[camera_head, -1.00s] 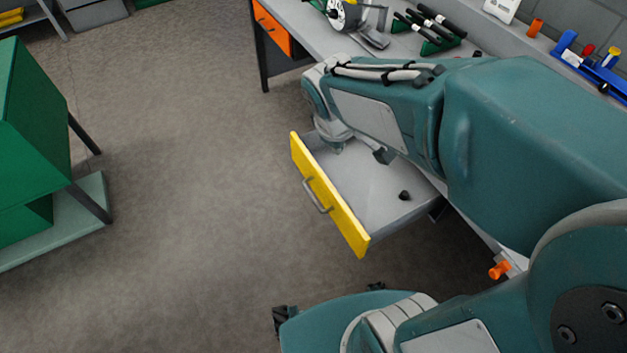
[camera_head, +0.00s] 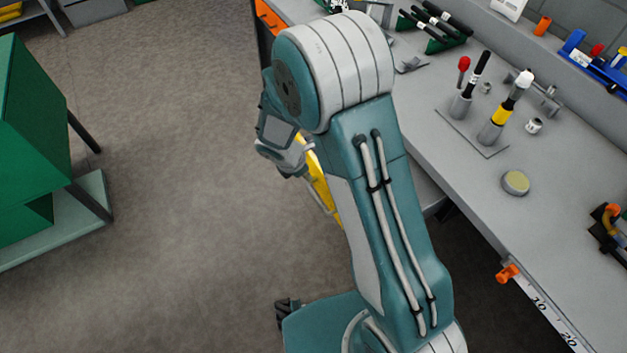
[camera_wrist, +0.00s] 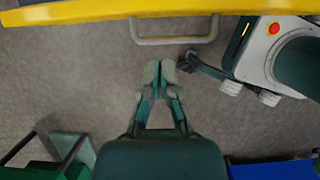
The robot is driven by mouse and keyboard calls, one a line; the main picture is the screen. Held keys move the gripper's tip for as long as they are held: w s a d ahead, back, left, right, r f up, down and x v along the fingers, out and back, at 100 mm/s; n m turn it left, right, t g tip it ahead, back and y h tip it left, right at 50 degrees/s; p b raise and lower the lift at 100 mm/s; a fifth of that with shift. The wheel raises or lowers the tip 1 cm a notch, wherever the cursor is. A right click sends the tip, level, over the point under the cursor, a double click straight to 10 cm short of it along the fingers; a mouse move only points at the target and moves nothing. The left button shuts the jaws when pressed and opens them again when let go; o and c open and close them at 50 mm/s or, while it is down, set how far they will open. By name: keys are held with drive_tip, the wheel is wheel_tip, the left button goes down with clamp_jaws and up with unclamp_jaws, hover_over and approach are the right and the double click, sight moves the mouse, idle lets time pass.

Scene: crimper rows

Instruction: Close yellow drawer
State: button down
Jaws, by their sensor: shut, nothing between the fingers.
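The yellow drawer (camera_head: 318,184) stands out from under the grey workbench, largely hidden behind my arm in the head view. In the wrist view its yellow front (camera_wrist: 100,10) runs across the top edge, with the grey bar handle (camera_wrist: 176,40) below it. My gripper (camera_wrist: 160,70) is shut and empty, its fingertips together just short of the handle and apart from it. In the head view, my wrist is beside the drawer front, and the fingertips cannot be made out.
An orange drawer (camera_head: 270,17) is at the far end. The floor (camera_head: 185,200) between is clear.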

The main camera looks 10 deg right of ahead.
approach(318, 186)
wheel_tip(318, 186, down, 3)
drive_tip(key=s+d, duration=0.3)
drive_tip(key=shift+w+a+f, duration=0.15)
drive_tip(key=shift+a+f, duration=0.05)
drive_tip(key=shift+d, duration=0.1)
